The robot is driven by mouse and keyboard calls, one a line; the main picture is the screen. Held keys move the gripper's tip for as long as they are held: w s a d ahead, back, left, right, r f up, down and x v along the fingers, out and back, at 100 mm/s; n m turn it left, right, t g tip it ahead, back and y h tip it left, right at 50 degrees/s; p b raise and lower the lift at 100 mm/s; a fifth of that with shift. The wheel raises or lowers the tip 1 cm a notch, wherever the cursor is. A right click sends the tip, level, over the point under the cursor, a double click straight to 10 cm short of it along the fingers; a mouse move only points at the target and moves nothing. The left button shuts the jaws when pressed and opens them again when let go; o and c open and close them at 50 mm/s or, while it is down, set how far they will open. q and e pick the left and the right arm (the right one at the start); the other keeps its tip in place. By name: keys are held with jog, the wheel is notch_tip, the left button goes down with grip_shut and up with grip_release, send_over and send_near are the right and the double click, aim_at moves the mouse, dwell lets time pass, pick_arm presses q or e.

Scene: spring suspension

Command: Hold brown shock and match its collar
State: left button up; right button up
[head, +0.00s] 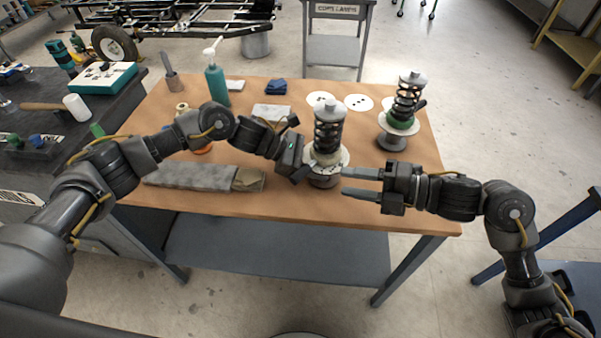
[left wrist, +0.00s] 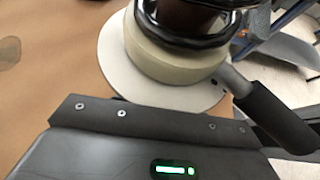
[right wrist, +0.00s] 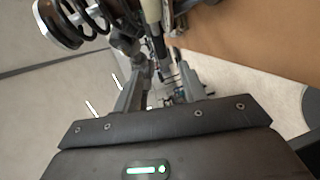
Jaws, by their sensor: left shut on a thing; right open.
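The brown shock (head: 329,128) stands upright near the table's front, with a dark coil spring, a cream collar (head: 327,157) and a pale round plate. In the left wrist view the cream collar (left wrist: 172,62) sits under the coil, and a lever with a black grip (left wrist: 272,112) sticks out beside it. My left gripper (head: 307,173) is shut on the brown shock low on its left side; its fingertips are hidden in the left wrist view. My right gripper (head: 346,181) is open and empty, its fingers pointing at the shock's lower right side. Contact is unclear.
A second shock (head: 405,105) with a green collar stands at the back right. Two white dotted discs (head: 320,99) (head: 358,102) lie behind the brown shock. A grey long block (head: 190,176) lies front left. A teal pump bottle (head: 216,85) stands at the back. The front right tabletop is clear.

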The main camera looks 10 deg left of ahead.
aim_at(305, 176)
jog(key=x, duration=1.2)
jog(key=shift+f, duration=0.15)
grip_shut()
